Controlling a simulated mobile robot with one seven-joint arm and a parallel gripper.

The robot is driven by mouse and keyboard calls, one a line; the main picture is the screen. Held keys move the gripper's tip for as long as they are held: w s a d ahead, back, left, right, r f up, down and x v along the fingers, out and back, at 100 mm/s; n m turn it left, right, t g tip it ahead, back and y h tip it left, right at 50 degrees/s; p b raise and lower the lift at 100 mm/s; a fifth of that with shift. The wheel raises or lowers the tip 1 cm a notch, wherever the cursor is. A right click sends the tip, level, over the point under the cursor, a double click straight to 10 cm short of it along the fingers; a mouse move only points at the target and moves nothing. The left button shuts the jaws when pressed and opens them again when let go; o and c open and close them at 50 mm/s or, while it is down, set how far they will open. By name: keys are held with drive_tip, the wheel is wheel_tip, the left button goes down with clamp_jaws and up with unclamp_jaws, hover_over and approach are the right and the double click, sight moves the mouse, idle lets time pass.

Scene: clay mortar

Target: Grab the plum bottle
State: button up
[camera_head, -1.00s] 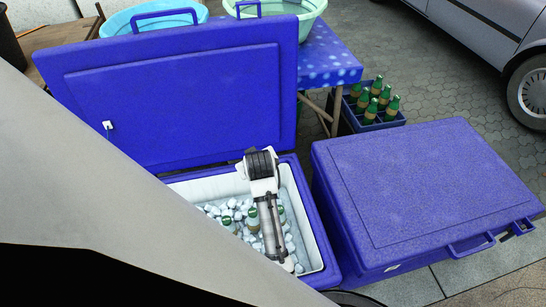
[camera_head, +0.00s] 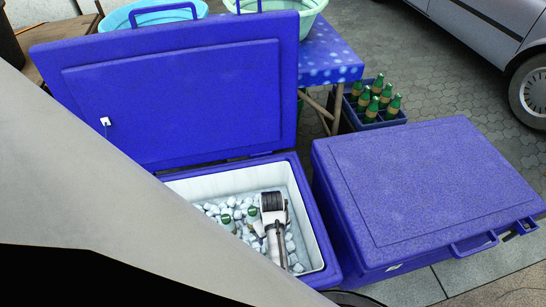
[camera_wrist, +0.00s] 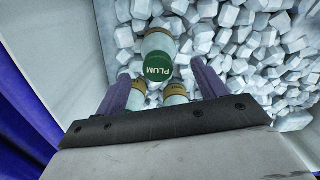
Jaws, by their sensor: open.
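The plum bottle, with a green cap reading PLUM (camera_wrist: 158,67) and a gold label, stands out of the ice in the wrist view, its cap end toward the camera. My gripper (camera_wrist: 160,72) is open, with one purple finger on each side of the cap in the picture. Whether the fingers touch it or sit above it, I cannot tell. Parts of two more gold-labelled bottles show between the fingers, partly hidden by the cap and gripper. In the head view my arm reaches into the open blue cooler (camera_head: 313,222), and the fingers are not clearly visible.
White ice chunks (camera_wrist: 235,40) surround the bottles. The cooler's pale inner wall rises close to the left finger. Its blue lid (camera_head: 180,95) stands open behind. A closed blue cooler (camera_head: 420,190) is at right, and a crate of green bottles (camera_head: 372,125) is behind it.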

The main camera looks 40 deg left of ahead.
wheel_tip(320, 180, down, 5)
drive_tip(key=shift+d+f, duration=0.15)
clamp_jaws()
idle(0.6)
